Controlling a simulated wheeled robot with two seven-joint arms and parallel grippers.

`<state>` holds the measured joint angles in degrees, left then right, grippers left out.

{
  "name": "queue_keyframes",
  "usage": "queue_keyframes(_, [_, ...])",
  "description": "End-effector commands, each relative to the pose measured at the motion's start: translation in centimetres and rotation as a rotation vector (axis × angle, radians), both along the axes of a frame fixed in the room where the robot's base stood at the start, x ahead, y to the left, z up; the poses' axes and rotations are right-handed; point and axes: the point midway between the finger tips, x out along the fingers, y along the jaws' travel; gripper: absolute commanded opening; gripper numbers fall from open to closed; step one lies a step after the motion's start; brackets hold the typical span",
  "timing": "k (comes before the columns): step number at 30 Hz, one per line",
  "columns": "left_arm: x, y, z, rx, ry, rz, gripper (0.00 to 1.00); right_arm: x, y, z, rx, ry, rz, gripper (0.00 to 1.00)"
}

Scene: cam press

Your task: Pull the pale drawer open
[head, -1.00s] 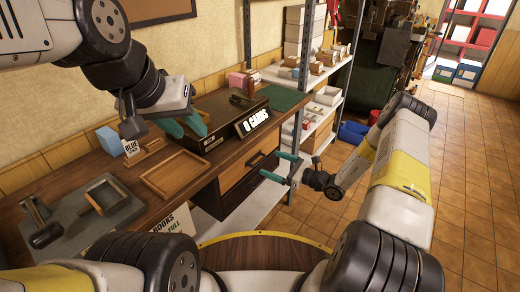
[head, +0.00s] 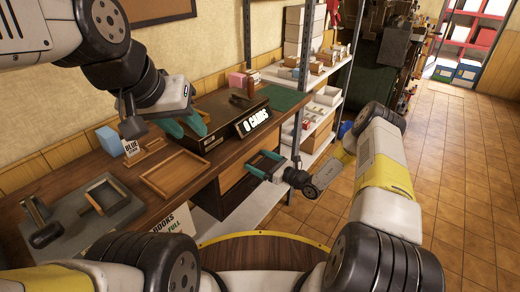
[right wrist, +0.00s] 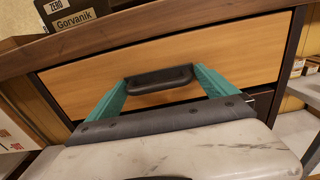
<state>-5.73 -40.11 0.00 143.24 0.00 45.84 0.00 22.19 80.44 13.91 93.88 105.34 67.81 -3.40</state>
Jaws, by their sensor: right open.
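The pale drawer (head: 232,173) is a light wood front under the desk top. Its front fills the middle of the right wrist view (right wrist: 75,80) and looks closed. Its dark bar handle (right wrist: 158,80) lies between the two teal fingers of my right gripper (right wrist: 160,82). My right gripper (head: 260,163) is open, with one finger at each end of the handle; I cannot tell whether they touch it. My left gripper (head: 187,127) hangs over the desk beside a dark box, its fingers apart and empty.
A dark box with a "0 CARDS" sign (head: 253,122) stands on the desk above the drawer. A wooden tray (head: 175,175) and a grey press (head: 90,212) are to the left. A metal shelf (head: 315,125) stands right of the desk. The floor to the right is clear.

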Motion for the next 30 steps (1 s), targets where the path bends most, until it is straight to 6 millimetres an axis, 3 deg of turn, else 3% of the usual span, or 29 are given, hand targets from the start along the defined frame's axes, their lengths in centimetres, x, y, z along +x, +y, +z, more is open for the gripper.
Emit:
queue_keyframes(2, [0.0,0.0,0.0,0.0,0.0,0.0,0.36,0.0,0.0,0.0,0.0,0.0,0.0,0.96])
queue_keyframes(14, [0.0,0.0,0.0,0.0,0.0,0.0,0.36,0.0,-0.1,0.0,-0.001,-0.001,-0.002,0.18])
queue_keyframes(22, [0.0,0.0,0.0,0.0,0.0,0.0,0.36,-0.7,-1.4,0.0,-0.002,-0.001,-0.005,0.16])
queue_keyframes(30, [0.0,0.0,0.0,0.0,0.0,0.0,0.36,-4.3,-6.5,0.0,-0.003,0.0,-0.009,0.16])
